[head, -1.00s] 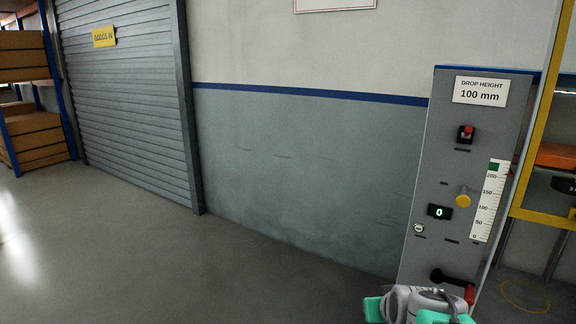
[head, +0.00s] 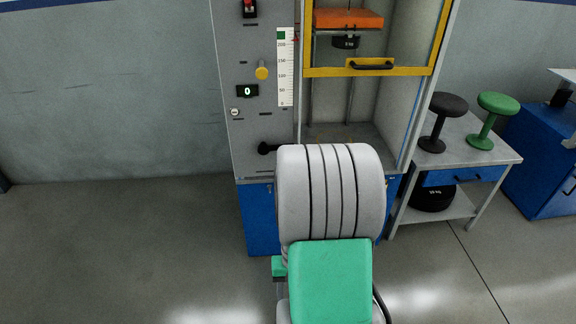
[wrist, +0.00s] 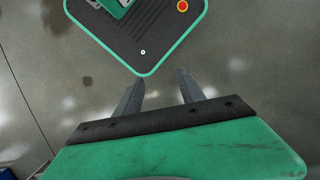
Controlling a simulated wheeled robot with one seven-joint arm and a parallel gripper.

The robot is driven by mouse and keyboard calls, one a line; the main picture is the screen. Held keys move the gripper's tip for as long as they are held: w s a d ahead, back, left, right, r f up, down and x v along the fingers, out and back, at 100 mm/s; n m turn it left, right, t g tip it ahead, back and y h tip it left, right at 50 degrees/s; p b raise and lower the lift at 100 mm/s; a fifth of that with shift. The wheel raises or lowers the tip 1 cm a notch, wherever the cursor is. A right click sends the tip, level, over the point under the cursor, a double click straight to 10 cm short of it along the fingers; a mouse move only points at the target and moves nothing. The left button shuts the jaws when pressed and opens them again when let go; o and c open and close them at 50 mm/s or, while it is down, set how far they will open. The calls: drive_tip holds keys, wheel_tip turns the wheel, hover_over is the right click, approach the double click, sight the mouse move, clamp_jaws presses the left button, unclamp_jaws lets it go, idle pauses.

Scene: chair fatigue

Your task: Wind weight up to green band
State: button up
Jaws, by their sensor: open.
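The test machine's grey panel (head: 238,125) stands ahead in the head view. Its white height scale (head: 286,80) has a green band (head: 281,35) at the top. A small red pointer (head: 295,39) sits beside the scale, near the band's lower edge; the exact level is too small to tell. An orange weight (head: 348,19) hangs high in the yellow-framed bay. A dark crank hub (head: 264,149) is low on the panel; my arm hides the rest of the crank. My gripper (wrist: 159,77) is open and empty in the wrist view, above the floor and my base, away from the crank.
The panel has a yellow knob (head: 262,73), a display (head: 247,91) reading 0 and a red button (head: 249,6). A yellow guard with a handle (head: 371,66) crosses the bay. A bench (head: 466,160) with two stools stands right. Floor at left is clear.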

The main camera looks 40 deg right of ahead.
drive_tip(key=w+d+f+m+t+h, duration=0.1)
drive_tip(key=w+d+f+t, duration=0.15)
drive_tip(key=f, duration=0.25)
drive_tip(key=w+d+f+t, duration=0.1)
drive_tip(key=w+d+f, duration=0.2)
drive_tip(key=w+f, duration=0.15)
drive_tip(key=w+d+t+h, duration=0.3)
drive_tip(key=w+d+t, duration=0.3)
drive_tip(key=w, duration=0.4)
drive_tip(key=w+d+r+m+t+h, duration=0.1)
drive_tip(key=w+d+r+t+h, duration=0.45)
drive_tip(key=r, duration=0.55)
drive_tip(key=w+d+r+t+h, duration=0.25)
drive_tip(key=w+d+r, duration=0.45)
drive_tip(key=r, duration=0.4)
drive_tip(key=shift+g+h, duration=0.3)
drive_tip(key=shift+g, duration=0.05)
drive_tip(key=x, duration=0.4)
drive_tip(key=s+d+x, duration=0.1)
drive_tip(key=x, duration=0.1)
drive_tip(key=shift+w+d, duration=0.35)
drive_tip(key=shift+c, duration=0.6)
clamp_jaws()
